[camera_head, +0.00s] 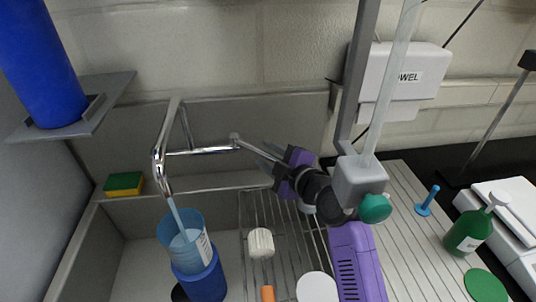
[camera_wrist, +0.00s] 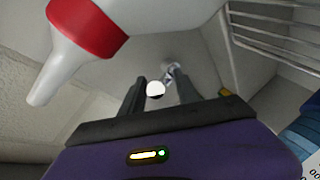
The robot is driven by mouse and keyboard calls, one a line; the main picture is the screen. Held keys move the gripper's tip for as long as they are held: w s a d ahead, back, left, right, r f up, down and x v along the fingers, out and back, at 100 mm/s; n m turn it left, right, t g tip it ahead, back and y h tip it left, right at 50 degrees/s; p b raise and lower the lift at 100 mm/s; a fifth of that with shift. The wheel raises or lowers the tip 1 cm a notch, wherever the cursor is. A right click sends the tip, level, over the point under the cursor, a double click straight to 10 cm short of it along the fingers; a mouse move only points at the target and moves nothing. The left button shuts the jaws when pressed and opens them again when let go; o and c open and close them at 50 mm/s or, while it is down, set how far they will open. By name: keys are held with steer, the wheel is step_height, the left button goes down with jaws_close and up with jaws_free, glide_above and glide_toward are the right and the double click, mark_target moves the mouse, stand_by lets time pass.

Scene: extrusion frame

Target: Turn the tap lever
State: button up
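The chrome tap (camera_head: 205,151) stands in the sink, its spout bent over at the left. A thin lever (camera_head: 258,149) runs from its joint toward my gripper (camera_head: 268,158). A pale blue stream drops from the spout into a translucent blue beaker (camera_head: 196,252). In the wrist view, the two dark fingers of my gripper (camera_wrist: 158,92) are apart. The lever's white ball end (camera_wrist: 155,89) appears between them, with chrome tap parts (camera_wrist: 172,72) behind it. A gap shows on the right of the ball; contact at the left finger is unclear.
A wire rack (camera_head: 275,220) with a white ribbed item (camera_head: 261,243) lies below my arm. A yellow-green sponge (camera_head: 124,184) sits on the sink ledge. A white towel dispenser (camera_head: 405,75) hangs behind. A red-banded white nozzle (camera_wrist: 88,25) is close in the wrist view.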

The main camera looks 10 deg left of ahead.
steer(key=shift+c, duration=0.5)
jaws_close()
stand_by(0.8)
